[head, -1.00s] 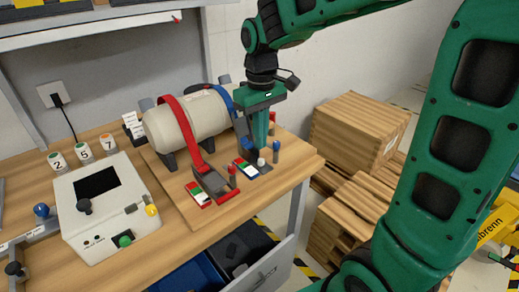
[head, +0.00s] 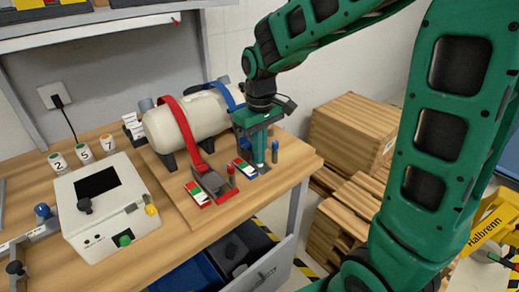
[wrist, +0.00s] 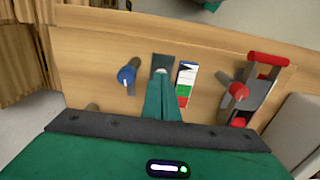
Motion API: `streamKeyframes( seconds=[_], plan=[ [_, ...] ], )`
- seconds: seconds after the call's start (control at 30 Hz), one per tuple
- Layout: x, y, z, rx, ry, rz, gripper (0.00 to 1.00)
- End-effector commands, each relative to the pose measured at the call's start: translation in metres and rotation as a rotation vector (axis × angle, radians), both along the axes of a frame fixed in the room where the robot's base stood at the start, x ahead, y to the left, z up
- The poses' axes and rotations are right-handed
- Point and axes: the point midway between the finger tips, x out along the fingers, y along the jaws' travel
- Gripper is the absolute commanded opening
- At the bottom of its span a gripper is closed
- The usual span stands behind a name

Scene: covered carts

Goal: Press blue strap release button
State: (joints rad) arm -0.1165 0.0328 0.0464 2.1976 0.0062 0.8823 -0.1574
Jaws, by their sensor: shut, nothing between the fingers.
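A blue strap (head: 228,96) runs over the right end of a cream tank (head: 207,115). At its lower end, a dark buckle plate (wrist: 163,60) and a blue, white, green and red indicator block (wrist: 187,78) lie on the board; the block also shows in the head view (head: 244,168). My gripper (head: 259,164) is shut and empty, pointing down over this buckle. In the wrist view its fingertips (wrist: 161,78) overlap the plate, at a small pale round spot that may be the button. The fingers mostly hide it, so I cannot tell contact.
A blue-topped post (wrist: 127,75) stands close beside the fingers. A red strap (head: 190,128) with a red lever and indicator block (head: 197,194) is on the other side. A white control box (head: 108,208) stands at left. Wooden crates (head: 350,130) stand beyond the table edge.

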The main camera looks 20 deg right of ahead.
Motion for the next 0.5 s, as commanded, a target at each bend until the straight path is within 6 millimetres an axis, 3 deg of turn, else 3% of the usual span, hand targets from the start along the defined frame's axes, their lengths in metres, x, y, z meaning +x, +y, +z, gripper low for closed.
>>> streamKeyframes(
  seconds=[0.03,0.27,0.37,0.5],
  plan=[
    [-0.005,-0.001,-0.01,-0.003,0.022,0.0,0.0],
    [-0.003,0.0,-0.014,-0.004,0.034,0.001,0.0],
    [-0.001,0.0,-0.011,-0.003,0.033,0.001,0.0],
    [0.0,0.0,0.007,-0.002,0.022,0.001,0.0]
  ],
)
